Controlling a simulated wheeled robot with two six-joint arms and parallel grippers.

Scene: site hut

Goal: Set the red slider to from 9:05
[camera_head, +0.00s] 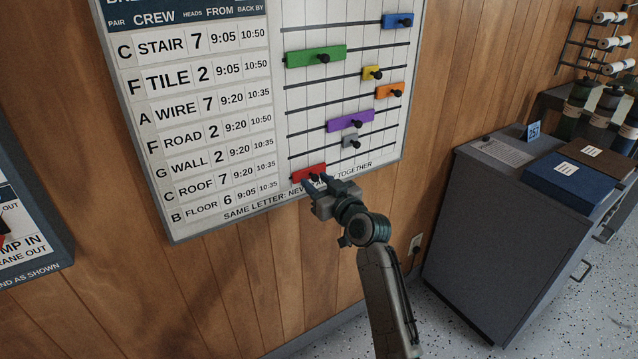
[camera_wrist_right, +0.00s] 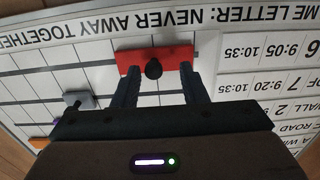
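The red slider (camera_head: 309,173) sits on the bottom track of the wall board (camera_head: 183,234), at the left end of that track, level with the FLOOR row, which reads 6, 9:05, 10:35. It has a dark round knob, plain in the right wrist view (camera_wrist_right: 153,69). My right gripper (camera_head: 319,183) is at the slider. In the right wrist view its fingers (camera_wrist_right: 160,88) are apart, one on each side below the knob, with a gap to it on both sides. Whether the fingertips touch the slider cannot be told. My left gripper is not in view.
Grey (camera_head: 350,141), purple (camera_head: 345,122), orange (camera_head: 385,92), yellow (camera_head: 372,73), green (camera_head: 310,56) and blue (camera_head: 392,20) sliders sit on the tracks above. A grey cabinet (camera_head: 480,220) stands right. Another dark-framed board (camera_head: 50,250) hangs left.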

